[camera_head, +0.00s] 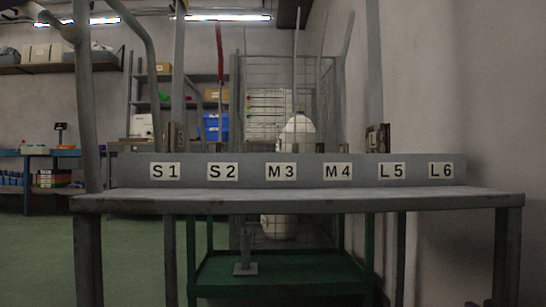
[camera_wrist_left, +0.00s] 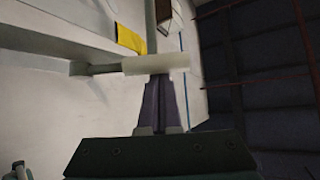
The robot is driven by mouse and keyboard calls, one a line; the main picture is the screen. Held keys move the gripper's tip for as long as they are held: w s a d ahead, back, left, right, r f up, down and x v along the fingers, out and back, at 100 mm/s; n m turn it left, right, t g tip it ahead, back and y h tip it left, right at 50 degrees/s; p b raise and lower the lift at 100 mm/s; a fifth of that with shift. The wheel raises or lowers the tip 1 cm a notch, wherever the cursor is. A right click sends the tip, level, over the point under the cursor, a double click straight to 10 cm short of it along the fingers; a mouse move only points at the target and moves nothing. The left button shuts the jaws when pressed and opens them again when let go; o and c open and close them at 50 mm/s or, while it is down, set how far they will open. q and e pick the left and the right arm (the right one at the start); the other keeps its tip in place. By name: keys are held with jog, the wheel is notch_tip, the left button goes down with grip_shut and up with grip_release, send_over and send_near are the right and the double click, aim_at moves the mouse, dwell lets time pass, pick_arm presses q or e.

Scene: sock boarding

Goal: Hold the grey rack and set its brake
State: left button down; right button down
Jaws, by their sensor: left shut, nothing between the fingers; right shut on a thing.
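The grey rack (camera_head: 300,201) stands across the head view, with a raised label board (camera_head: 310,169) marked S1, S2, M3, M4, L5 and L6. Grey uprights and bent bars rise from it.
A green table or cart (camera_head: 280,274) stands low behind the rack. A wire mesh cage (camera_head: 265,75) and a white rounded object (camera_head: 297,132) are behind it. A blue bench (camera_head: 45,153) and shelving are at the left. Green floor is clear at the left; a wall closes the right.

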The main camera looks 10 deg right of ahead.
pick_arm(q)
jog(key=shift+f, duration=0.15)
dwell(0.3)
jog(key=shift+a+f+n+t+y, duration=0.2)
jog(key=shift+n+t+y, duration=0.3)
jog(key=shift+n, duration=0.3)
notch_tip(320, 180, down, 8)
jog(key=n+t+y, duration=0.5)
jog(key=n+y, duration=0.7)
jog(key=n, duration=0.1)
jog(key=shift+f+t, duration=0.25)
jog(key=shift+t, duration=0.15)
